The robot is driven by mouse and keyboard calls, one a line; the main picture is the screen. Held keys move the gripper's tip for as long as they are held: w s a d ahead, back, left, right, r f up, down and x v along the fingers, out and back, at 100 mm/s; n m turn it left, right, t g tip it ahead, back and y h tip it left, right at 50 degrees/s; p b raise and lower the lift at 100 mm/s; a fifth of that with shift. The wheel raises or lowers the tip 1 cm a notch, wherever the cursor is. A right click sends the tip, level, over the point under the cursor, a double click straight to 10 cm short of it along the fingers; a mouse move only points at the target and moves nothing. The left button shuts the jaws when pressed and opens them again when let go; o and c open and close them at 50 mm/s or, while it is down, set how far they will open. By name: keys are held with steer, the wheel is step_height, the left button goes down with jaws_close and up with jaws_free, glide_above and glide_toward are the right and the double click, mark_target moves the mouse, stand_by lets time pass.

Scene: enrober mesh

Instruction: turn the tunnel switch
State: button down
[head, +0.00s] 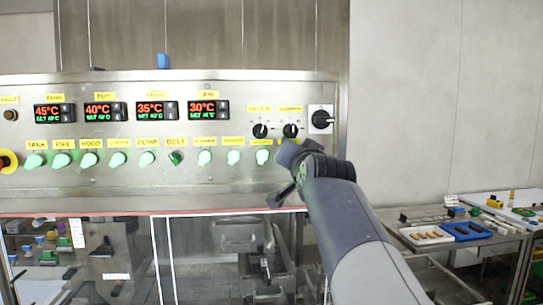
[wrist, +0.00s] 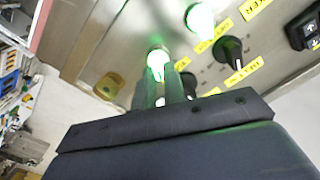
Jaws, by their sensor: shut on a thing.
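A steel control panel (head: 110,185) carries a row of green-lit rotary switches. My gripper (head: 280,178) is at the right end of this row in the head view, close against the panel. In the wrist view my gripper (wrist: 162,72) is shut on a glowing green switch knob (wrist: 158,58). The fingers are lit green by it. The label of this knob is hidden or unreadable, so I cannot read whether it says tunnel. The rightmost lit switch (head: 263,157) clear of the arm in the head view is just left of my gripper.
Two black knobs (head: 260,131) and a black main switch (head: 321,119) sit above my gripper. Four red-green temperature displays (head: 104,111) are further left. A red emergency button (head: 5,160) is at the left edge. A side table (head: 480,247) with trays stands at the right.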

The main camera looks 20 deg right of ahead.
stand_by(0.4)
steer(key=c, duration=1.5)
jaws_free()
steer(key=b+v, duration=0.3)
steer(key=v, duration=0.7)
steer(key=shift+s+a+b, duration=0.1)
steer(key=shift+s+b, duration=0.2)
steer(key=shift+s, duration=0.1)
steer(key=p+x, duration=0.3)
steer(key=x, duration=0.8)
steer(key=shift+p, duration=0.3)
steer(key=shift+s, duration=0.1)
